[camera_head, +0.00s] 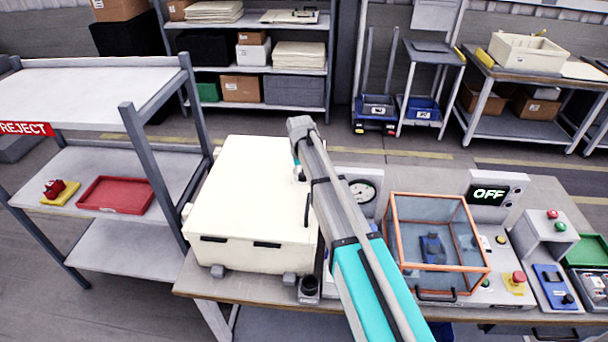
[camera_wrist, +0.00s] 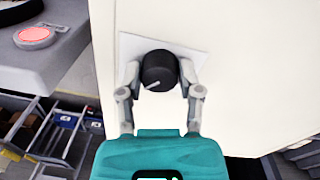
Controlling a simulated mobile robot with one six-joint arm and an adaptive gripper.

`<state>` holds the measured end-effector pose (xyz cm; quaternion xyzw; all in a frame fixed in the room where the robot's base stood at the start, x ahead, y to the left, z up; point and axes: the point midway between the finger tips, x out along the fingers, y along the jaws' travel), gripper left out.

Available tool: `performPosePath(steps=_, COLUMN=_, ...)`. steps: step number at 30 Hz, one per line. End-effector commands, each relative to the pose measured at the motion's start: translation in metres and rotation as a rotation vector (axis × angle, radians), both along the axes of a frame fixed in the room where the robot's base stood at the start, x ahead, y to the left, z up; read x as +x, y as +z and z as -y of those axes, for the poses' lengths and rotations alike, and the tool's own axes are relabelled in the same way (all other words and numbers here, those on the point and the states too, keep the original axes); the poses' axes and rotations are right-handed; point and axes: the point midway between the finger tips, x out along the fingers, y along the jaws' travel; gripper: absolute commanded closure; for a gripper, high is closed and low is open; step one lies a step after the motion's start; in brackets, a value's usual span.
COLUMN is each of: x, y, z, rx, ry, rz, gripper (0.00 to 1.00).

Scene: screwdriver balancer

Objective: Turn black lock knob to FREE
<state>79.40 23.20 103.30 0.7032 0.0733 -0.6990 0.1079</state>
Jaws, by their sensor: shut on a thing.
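The black lock knob (camera_wrist: 158,66) is round, with a white pointer mark near its lower left in the wrist view. It sits on a pale plate (camera_wrist: 195,50) on a cream surface. My gripper (camera_wrist: 160,75) is shut on the knob, one finger on each side. I cannot read any FREE or lock lettering on the plate. In the head view a large cream box (camera_head: 252,190) stands on the bench, left of my arm. The knob cannot be made out there, and my gripper is mostly hidden by my arm.
Right of my arm are a dial gauge (camera_head: 362,191), an orange-framed clear guard (camera_head: 437,245) and a display reading OFF (camera_head: 488,195). A shelf rack with a red tray (camera_head: 116,195) stands at left. A round red light (camera_wrist: 35,36) shows in the wrist view.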

Motion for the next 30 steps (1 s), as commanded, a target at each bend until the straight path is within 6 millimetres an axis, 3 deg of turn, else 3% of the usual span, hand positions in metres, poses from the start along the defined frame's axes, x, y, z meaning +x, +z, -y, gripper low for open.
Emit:
performPosePath(steps=9, x=-0.0005, y=-0.0001, z=-0.0004, rx=0.001, ry=-0.103, rz=-0.001, gripper=1.0)
performPosePath(steps=21, x=-0.0003, y=-0.0001, z=-0.0005, rx=0.001, ry=-0.111, rz=-0.001, gripper=1.0)
performPosePath(steps=22, x=-0.0003, y=-0.0001, z=-0.0005, rx=0.001, ry=-0.111, rz=-0.001, gripper=0.52)
performPosePath(steps=27, x=-0.0002, y=-0.0001, z=-0.0005, rx=0.001, ry=-0.11, rz=0.0, gripper=0.2)
performPosePath(steps=30, x=-0.0001, y=-0.0001, z=-0.0005, rx=0.001, ry=-0.11, rz=0.0, gripper=0.19)
